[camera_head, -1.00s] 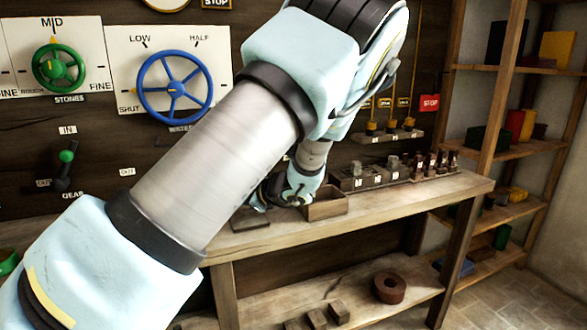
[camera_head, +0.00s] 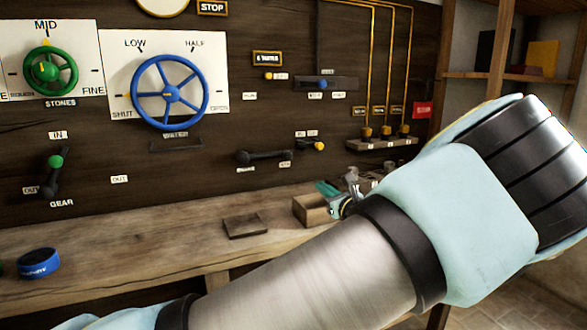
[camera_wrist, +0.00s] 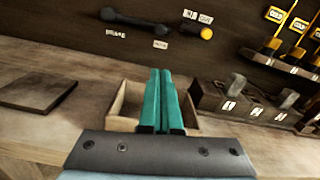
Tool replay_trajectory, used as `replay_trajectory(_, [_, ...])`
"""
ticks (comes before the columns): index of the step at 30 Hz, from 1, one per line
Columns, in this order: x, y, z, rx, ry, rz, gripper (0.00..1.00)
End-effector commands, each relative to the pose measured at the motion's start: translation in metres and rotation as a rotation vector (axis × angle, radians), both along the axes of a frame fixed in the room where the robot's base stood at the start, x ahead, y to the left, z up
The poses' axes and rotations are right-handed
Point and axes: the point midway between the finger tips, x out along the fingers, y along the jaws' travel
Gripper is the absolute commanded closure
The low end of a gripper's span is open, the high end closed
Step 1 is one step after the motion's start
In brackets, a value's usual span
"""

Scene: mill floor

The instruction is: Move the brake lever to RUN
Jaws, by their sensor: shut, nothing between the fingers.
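The brake lever (camera_head: 262,156) is a dark handle lying nearly level low on the dark wall panel, right of and below the blue wheel. In the wrist view the lever (camera_wrist: 138,20) shows at the top, with a label reading BRAKE (camera_wrist: 116,33) under its left part. Another label (camera_wrist: 160,44) under its right end is too small to read. My gripper (camera_head: 325,188) is low over the bench by a small open wooden box, right of and below the lever and apart from it. In the wrist view its teal fingers (camera_wrist: 160,72) are together and empty, in front of the box.
The wooden box (camera_wrist: 125,100) stands on the bench close to my fingers. A dark flat plate (camera_head: 245,226) lies left of it. A yellow-tipped control (camera_head: 318,146) sits right of the lever. A block rack (camera_wrist: 240,103) stands at right. The blue wheel (camera_head: 170,92) is upper left.

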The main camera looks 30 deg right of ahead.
Motion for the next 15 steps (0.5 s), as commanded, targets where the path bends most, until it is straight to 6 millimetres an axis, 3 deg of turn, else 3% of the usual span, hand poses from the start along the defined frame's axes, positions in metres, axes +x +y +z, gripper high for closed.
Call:
replay_trajectory(5, [0.016,-0.001,0.001,-0.001,0.0,0.004,1.0])
replay_trajectory(15, [0.083,-0.009,0.003,0.0,-0.001,0.003,1.0])
